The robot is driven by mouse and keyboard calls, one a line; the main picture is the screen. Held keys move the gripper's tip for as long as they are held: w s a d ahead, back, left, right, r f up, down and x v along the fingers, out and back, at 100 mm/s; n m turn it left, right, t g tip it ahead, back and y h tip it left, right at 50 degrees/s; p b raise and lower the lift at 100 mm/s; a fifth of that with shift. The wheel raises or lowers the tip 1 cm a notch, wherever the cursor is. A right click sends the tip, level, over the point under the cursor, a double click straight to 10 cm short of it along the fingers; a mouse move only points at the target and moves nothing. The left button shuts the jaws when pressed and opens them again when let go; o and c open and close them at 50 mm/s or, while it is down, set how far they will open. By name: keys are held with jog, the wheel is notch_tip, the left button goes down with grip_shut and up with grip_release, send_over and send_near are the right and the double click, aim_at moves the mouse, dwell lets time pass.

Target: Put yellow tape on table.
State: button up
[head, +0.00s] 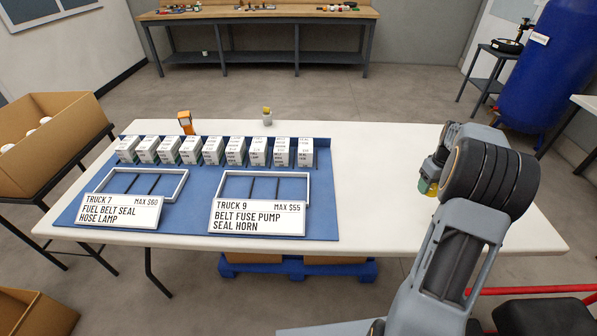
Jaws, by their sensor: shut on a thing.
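My gripper (427,187) is over the right part of the white table (380,160), mostly hidden behind my own arm. It is shut on a small yellow thing, which looks like the yellow tape (433,192); only a little of it shows. I cannot tell whether the tape touches the table top or is held just above it.
A blue mat (200,222) on the table's left holds a row of white labelled boxes (209,150), two frames and two truck signs. An orange device (186,121) and a small yellow-topped item (267,116) stand behind it. The table between mat and gripper is clear.

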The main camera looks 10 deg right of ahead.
jog(key=shift+s+d+r, duration=0.15)
jog(key=shift+d, duration=0.3)
jog(key=shift+s+d+r, duration=0.15)
jog(key=shift+d, duration=0.3)
jog(key=s+a+f, duration=0.2)
jog(key=a+f, duration=0.2)
jog(key=a, duration=0.4)
send_over(388, 230)
jog(key=d, duration=0.1)
notch_tip(388, 230, down, 4)
jog(key=shift+w+d+f, duration=0.1)
jog(key=shift+d+f, duration=0.05)
jog(key=shift+a+f, duration=0.45)
jog(key=shift+f, duration=0.15)
jog(key=shift+s+a+f+b, duration=0.1)
jog(key=shift+f+b, duration=0.05)
jog(key=shift+f, duration=0.75)
jog(key=shift+s+a+f+b, duration=0.1)
jog(key=shift+f+b, duration=0.05)
jog(key=shift+f, duration=0.7)
jog(key=shift+f, duration=0.2)
jog(key=o, duration=0.9)
jog(key=shift+r, duration=0.1)
